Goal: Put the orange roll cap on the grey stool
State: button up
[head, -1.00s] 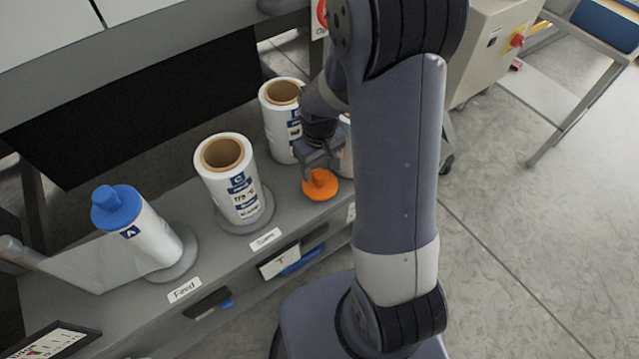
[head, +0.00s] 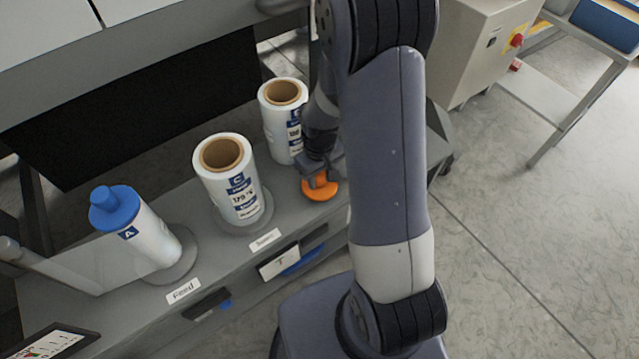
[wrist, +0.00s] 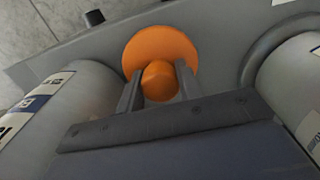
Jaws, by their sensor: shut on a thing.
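The orange roll cap (head: 319,192) is at the right part of the grey bench shelf, a round disc with a knob on top. In the wrist view the cap (wrist: 161,48) lies between two white rolls. My gripper (head: 321,178) is shut on its knob from above, and in the wrist view my gripper's fingers (wrist: 158,88) stand on both sides of the knob. The cap appears to be on or just above the shelf; I cannot tell which. The grey stool is not recognisable in these views.
White film rolls (head: 228,180) and (head: 284,120) stand close to my gripper. A grey machine cabinet (head: 490,45) and a metal table (head: 590,85) are at the back right. The floor (head: 520,240) at right is clear.

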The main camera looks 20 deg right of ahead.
jog(key=c, duration=0.5)
jog(key=shift+r, duration=0.1)
